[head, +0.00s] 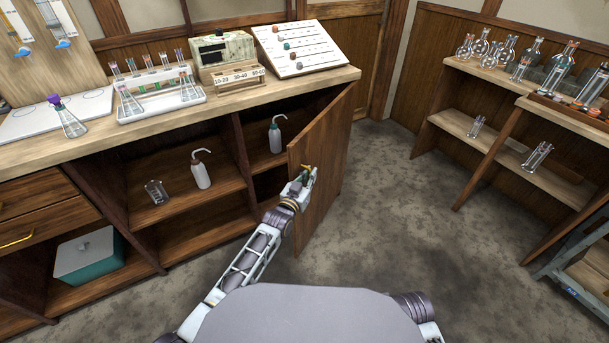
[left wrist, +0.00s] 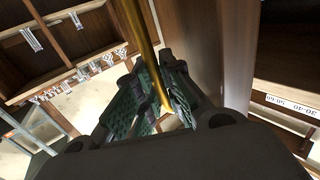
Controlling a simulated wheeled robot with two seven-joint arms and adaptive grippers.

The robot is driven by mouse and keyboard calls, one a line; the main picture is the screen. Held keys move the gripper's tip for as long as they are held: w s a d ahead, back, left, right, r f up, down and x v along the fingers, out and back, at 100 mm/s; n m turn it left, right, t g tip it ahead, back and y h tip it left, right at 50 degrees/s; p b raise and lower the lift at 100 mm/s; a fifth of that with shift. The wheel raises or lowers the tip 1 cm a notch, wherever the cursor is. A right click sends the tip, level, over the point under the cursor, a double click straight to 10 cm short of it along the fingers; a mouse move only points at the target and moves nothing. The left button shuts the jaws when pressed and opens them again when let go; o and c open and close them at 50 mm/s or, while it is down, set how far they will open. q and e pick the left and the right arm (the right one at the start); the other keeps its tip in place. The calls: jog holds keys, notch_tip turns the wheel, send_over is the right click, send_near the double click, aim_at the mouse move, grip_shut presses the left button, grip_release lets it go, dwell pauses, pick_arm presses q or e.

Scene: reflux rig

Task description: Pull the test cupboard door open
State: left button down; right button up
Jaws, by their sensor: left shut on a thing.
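The cupboard door (head: 327,165) is a wooden panel at the right end of the workbench. It stands well open, swung out from the cupboard front. My left gripper (head: 307,172) is at the door's upper free edge and is shut on its handle. In the left wrist view the brass handle bar (left wrist: 139,40) runs between the green-padded fingers of the left gripper (left wrist: 158,100), with the door's edge close beside it. Inside the open compartment a white wash bottle (head: 276,136) stands on the shelf. My right gripper is not in view.
The bench top (head: 225,106) carries a flask (head: 72,124), a tube rack, a boxed device and a sloped panel (head: 300,50). Open shelves with glassware (head: 480,90) stand at the right. The floor (head: 390,190) between door and shelves is clear.

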pick_arm(q)
jog(key=shift+s+d, duration=0.1)
jog(key=shift+d, duration=0.15)
jog(key=c, duration=1.8)
grip_release()
jog(key=shift+s+a, duration=0.1)
jog(key=shift+v, duration=5.85)
